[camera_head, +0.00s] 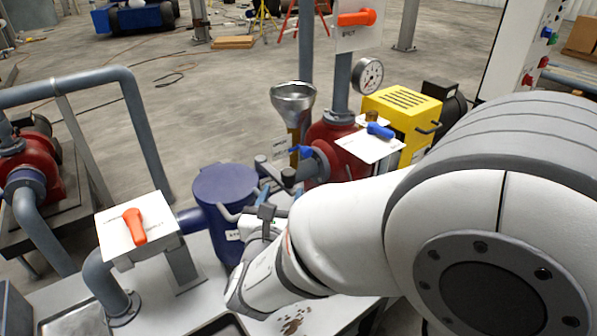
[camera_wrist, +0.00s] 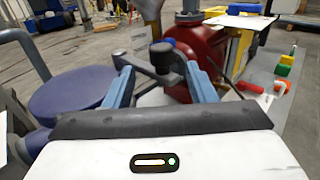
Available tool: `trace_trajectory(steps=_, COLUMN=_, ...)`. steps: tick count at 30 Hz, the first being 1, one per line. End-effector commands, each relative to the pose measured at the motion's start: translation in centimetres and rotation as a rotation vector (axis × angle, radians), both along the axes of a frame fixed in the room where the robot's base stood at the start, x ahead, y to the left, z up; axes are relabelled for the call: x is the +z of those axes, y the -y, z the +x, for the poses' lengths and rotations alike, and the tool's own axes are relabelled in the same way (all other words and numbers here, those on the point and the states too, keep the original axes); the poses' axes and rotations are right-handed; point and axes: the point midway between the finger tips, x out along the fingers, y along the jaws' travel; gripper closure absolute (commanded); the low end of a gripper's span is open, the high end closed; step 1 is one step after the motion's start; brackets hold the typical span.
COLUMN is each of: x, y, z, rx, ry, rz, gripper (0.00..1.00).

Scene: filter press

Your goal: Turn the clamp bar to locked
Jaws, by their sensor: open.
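The clamp bar (camera_head: 274,172) is a dark grey bar beside the blue filter vessel (camera_head: 222,190), with a black knob at its near end. In the wrist view the clamp bar (camera_wrist: 140,66) runs from upper left to its black knob (camera_wrist: 162,53), which appears between my fingertips. My gripper (camera_wrist: 158,70) is open, its two blue-grey fingers apart on either side of the knob; I cannot tell whether either touches. In the head view my gripper (camera_head: 256,205) is by the vessel's right side, partly hidden by my arm. Any locked marking is not readable.
A red pump body (camera_head: 325,150) with a blue handle stands close behind the bar. A steel funnel (camera_head: 293,100) and a yellow box (camera_head: 402,120) are farther back. An orange handle on a white plate (camera_head: 120,215) stands left. Pipes limit room on the left.

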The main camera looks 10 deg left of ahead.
Motion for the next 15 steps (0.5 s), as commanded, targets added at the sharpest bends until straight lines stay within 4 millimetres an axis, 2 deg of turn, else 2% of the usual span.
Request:
trace_trajectory(steps=9, x=0.0, y=-0.2, z=5.0, rx=-0.005, ry=0.000, rz=0.000, gripper=0.49)
trace_trajectory(steps=15, x=0.0, y=-0.4, z=7.0, rx=-0.004, ry=0.000, rz=0.001, gripper=0.49)
